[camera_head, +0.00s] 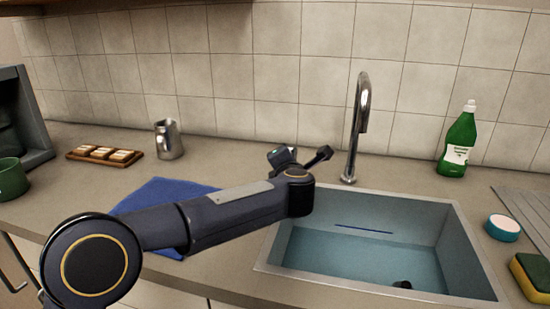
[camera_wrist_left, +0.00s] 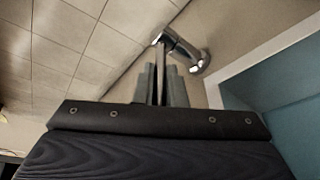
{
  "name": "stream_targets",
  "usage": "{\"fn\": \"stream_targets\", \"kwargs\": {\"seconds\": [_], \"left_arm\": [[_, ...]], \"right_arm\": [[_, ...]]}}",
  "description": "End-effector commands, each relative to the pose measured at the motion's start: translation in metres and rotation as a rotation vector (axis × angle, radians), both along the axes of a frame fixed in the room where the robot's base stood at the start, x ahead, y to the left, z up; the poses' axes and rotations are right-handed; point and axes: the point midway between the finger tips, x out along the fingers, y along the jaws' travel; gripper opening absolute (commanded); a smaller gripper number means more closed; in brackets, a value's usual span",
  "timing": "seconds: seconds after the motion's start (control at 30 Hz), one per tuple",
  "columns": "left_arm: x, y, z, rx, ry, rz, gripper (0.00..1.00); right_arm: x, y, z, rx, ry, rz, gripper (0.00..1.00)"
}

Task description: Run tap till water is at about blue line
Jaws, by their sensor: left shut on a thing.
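The chrome tap (camera_head: 364,102) stands behind the sink (camera_head: 455,258). I see no stream from its spout. Bluish water (camera_head: 350,262) stands in the sink, its surface a little below the dark blue line (camera_head: 363,229) on the back wall. My left arm reaches across the counter to beside the tap. In the left wrist view, my left gripper (camera_wrist_left: 161,88) is shut on the thin tap lever (camera_wrist_left: 160,62), which joins a chrome fitting (camera_wrist_left: 187,52). In the head view the lever and grip cannot be made out clearly behind my arm. My right gripper is out of view.
A blue cloth (camera_head: 160,197) lies under my left arm. A metal jug (camera_head: 168,140) and a wooden tray (camera_head: 77,155) stand at the back left. A green bottle (camera_head: 460,140), a round blue-white tub (camera_head: 503,228) and a sponge (camera_head: 532,277) are right of the sink.

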Motion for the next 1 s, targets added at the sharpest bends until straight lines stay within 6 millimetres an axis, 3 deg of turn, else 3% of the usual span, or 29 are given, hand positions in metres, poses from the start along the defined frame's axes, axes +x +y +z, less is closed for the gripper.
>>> {"fn": "stream_targets", "kwargs": {"seconds": [0.37,0.4,0.57,0.87,1.0], "left_arm": [[0.000,-0.002,0.000,-0.002,-0.001,0.002,0.00],[0.000,-0.002,0.000,-0.002,-0.001,0.002,0.12],[0.000,-0.002,0.000,-0.002,-0.001,0.002,0.33],[-0.002,-0.002,0.001,-0.001,-0.001,0.002,0.33],[-0.017,-0.002,0.004,0.000,-0.002,0.001,0.33]], "right_arm": [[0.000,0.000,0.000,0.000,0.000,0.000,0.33],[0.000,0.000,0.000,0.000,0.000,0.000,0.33],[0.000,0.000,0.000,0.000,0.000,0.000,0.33],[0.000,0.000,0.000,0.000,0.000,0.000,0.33],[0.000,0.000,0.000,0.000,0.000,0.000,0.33]]}}
